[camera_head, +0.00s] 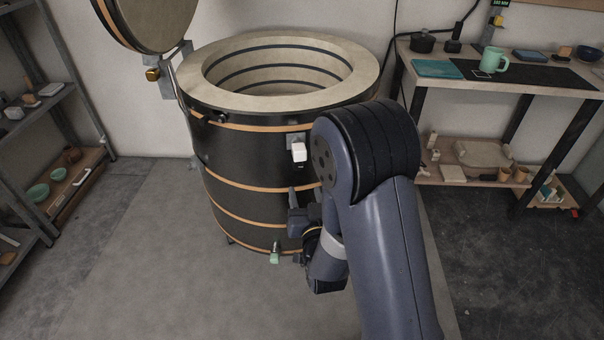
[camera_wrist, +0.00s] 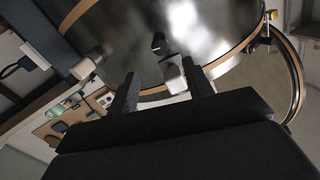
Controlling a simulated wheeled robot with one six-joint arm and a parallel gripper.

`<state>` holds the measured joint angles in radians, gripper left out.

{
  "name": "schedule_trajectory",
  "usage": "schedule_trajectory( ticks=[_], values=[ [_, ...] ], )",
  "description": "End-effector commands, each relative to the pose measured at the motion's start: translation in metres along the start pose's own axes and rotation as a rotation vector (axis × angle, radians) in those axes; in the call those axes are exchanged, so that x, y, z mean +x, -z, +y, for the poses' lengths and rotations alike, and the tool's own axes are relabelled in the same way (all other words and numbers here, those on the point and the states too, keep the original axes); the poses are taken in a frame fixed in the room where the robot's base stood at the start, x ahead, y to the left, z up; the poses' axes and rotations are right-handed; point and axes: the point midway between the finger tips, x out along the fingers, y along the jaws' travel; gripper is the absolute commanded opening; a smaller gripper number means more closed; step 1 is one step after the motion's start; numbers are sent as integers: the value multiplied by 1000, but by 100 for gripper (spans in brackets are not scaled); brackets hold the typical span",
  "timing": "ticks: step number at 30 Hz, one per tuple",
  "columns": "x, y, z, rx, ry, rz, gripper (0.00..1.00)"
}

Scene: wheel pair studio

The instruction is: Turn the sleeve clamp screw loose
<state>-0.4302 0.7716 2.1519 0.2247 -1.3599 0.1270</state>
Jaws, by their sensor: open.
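A black drum-shaped kiln (camera_head: 240,160) with copper-coloured bands stands open in the middle of the head view. A small white block on a grey plate (camera_head: 298,151) is on its front wall. In the wrist view a pale block (camera_wrist: 172,76) shows between the fingers, close to the right one, below a small dark knob (camera_wrist: 158,43) on the kiln wall (camera_wrist: 115,30). I cannot tell which small part is the sleeve clamp screw. My gripper (camera_head: 296,212) is low before the kiln front, partly hidden by my arm. In the wrist view its fingers (camera_wrist: 159,72) are apart, with nothing visibly gripped.
The round lid (camera_head: 150,20) stands raised at the kiln's back left. A small pale green piece (camera_head: 274,256) is at the kiln's foot. A shelf rack (camera_head: 50,105) stands left and a worktable (camera_head: 455,82) right. The floor (camera_head: 130,250) at front left is clear.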

Motion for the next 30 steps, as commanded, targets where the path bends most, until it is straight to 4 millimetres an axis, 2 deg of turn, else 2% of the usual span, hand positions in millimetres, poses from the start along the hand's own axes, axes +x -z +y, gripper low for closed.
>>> schedule_trajectory(
  ticks=[9,15,21,30],
  values=[
    [55,1,1,0,-1,1,48],
    [84,1,1,0,-1,1,48],
    [98,0,1,0,-1,-2,48],
    [100,0,1,-1,-1,-2,48]
  ],
)
